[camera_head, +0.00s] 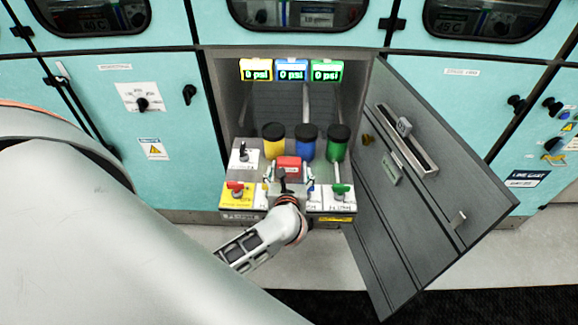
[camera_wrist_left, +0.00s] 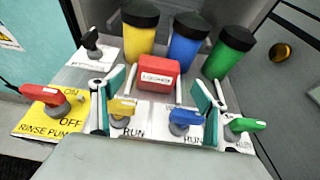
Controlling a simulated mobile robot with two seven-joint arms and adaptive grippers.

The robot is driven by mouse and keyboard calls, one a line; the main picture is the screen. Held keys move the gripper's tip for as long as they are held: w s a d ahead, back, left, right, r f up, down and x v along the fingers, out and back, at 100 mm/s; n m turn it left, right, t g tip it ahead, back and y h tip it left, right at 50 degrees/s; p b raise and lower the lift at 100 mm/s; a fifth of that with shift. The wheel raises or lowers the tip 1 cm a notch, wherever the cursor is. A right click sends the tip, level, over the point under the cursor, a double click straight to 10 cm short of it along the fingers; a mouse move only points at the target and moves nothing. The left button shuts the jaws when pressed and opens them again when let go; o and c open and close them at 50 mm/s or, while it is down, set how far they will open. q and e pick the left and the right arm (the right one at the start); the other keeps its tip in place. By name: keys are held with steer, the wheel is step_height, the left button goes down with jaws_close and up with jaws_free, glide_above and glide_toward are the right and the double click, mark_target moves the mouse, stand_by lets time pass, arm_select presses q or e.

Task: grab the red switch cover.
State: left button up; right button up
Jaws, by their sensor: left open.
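The red switch cover (camera_head: 289,165) is a small red block with a pale label, at the middle of the control panel. In the left wrist view the red cover (camera_wrist_left: 158,75) sits ahead of my left gripper (camera_wrist_left: 157,97), roughly centred between its teal-padded fingers. The fingers are open, one on each side of the cover and apart from it. In the head view my left gripper (camera_head: 289,185) is over the panel's front, and my wrist hides part of the panel. What lies under the cover is hidden. My right gripper is not in view.
A red rinse pump handle (camera_wrist_left: 40,95) is at the left; yellow (camera_wrist_left: 122,108), blue (camera_wrist_left: 185,118) and green (camera_wrist_left: 245,125) handles line the front. Black-capped yellow, blue and green canisters (camera_head: 306,144) stand behind the cover. An open grey door (camera_head: 430,170) borders the right.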

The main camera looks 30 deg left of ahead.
mark_target(289, 166)
arm_select(q)
steer(key=x, duration=0.7)
steer(key=shift+w+a+f, duration=0.2)
steer(key=shift+a+f, duration=0.05)
steer(key=shift+f, duration=0.1)
steer(key=c, duration=1.2)
